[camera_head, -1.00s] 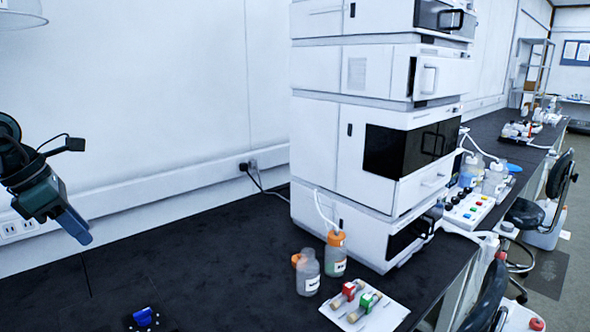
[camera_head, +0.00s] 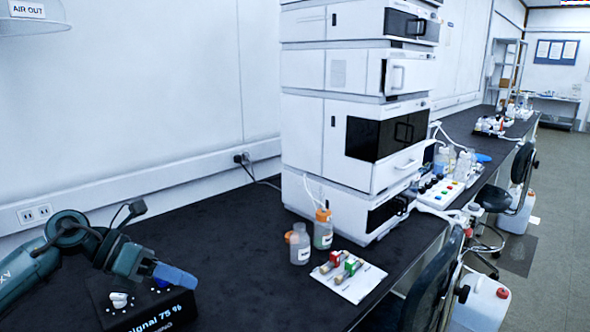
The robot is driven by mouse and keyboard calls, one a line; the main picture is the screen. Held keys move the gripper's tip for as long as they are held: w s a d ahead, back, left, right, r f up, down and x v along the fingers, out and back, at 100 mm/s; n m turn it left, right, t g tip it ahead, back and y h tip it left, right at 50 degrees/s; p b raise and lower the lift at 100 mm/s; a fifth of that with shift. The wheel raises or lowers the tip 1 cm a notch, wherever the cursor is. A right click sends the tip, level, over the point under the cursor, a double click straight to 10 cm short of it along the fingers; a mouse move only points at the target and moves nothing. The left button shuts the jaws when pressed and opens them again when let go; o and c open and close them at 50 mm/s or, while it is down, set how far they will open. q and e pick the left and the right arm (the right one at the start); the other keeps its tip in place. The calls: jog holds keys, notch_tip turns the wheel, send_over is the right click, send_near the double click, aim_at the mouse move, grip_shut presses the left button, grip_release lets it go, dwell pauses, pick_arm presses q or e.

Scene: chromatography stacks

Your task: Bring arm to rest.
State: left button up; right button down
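My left arm comes in from the left edge, low over the black bench (camera_head: 235,235). Its gripper (camera_head: 176,276) points right and slightly down, with blue fingertips. The fingers overlap from this side, so I cannot tell whether they are open or shut, and I see nothing held between them. A small white piece (camera_head: 119,299) sits on the box. My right gripper is not in view.
A tall white chromatography stack (camera_head: 310,140) stands mid-bench. Two orange-capped bottles (camera_head: 300,246) (camera_head: 323,231) and a white tray (camera_head: 362,285) with small coloured parts stand before it. Chairs (camera_head: 425,290) and a white canister (camera_head: 482,303) are at right. The bench left of the bottles is clear.

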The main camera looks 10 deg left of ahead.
pick_arm(q)
jog(key=s+d+f+n+t+h+p, duration=0.1)
jog(key=d+f+n+t+h, duration=0.15)
jog(key=d+n+t, duration=0.5)
jog(key=s+d+f+n+t+h, duration=0.2)
jog(key=d+f+n+t, duration=0.15)
jog(key=n, duration=0.65)
jog(key=s+f+n+g+y, duration=0.1)
jog(key=s+f+n+y, duration=0.5)
jog(key=f+n, duration=0.4)
jog(key=s+f+n+g+y+p, duration=0.1)
jog(key=s+f+n+g+y, duration=0.1)
jog(key=s+f+n+y, duration=0.4)
jog(key=s+f+n, duration=0.3)
jog(key=n, duration=0.4)
jog(key=shift+s+d+f+g, duration=0.25)
jog(key=shift+d+f+g, duration=0.05)
jog(key=shift+d+f, duration=0.05)
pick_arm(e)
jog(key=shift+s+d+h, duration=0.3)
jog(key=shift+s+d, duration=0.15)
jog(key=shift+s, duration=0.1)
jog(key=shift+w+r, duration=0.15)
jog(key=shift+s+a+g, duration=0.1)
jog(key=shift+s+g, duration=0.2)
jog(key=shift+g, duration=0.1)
